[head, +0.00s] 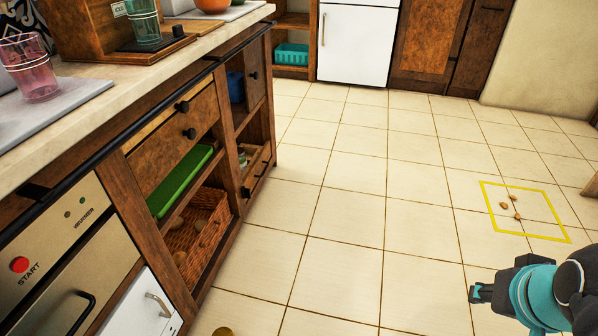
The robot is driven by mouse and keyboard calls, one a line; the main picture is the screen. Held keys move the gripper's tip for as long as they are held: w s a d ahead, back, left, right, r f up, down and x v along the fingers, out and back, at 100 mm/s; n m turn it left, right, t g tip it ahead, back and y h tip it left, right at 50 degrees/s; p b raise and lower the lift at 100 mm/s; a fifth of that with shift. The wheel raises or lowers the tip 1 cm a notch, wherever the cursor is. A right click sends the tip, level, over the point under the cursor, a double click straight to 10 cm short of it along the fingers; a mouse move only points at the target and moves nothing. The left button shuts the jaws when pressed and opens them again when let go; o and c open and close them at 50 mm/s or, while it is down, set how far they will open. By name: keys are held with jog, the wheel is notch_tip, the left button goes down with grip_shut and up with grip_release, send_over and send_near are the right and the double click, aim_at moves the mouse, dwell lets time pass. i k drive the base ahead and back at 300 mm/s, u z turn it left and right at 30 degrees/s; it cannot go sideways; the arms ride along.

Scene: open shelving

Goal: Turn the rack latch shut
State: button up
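I cannot make out a rack latch in the head view. My gripper (478,293) shows at the lower right, dark with a teal band behind it, pointing left over the tiled floor. It is apart from the counter and touches nothing that I can see. Its fingers are small and seen from the side, so whether they are open or shut is unclear. The open shelving (228,190) under the counter at the left holds a green tray (182,182) and a wicker basket (207,222).
The counter (95,105) runs along the left, with a pink glass (30,68) on it. A panel with a red start button (20,264) is below. A yellow floor square (500,232) holds several small brown items. The middle floor (340,200) is clear.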

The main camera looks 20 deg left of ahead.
aim_at(245, 192)
jog(key=u, duration=0.05)
jog(key=i, duration=0.95)
jog(key=u, duration=0.95)
jog(key=i, duration=0.6)
jog(key=u, duration=0.55)
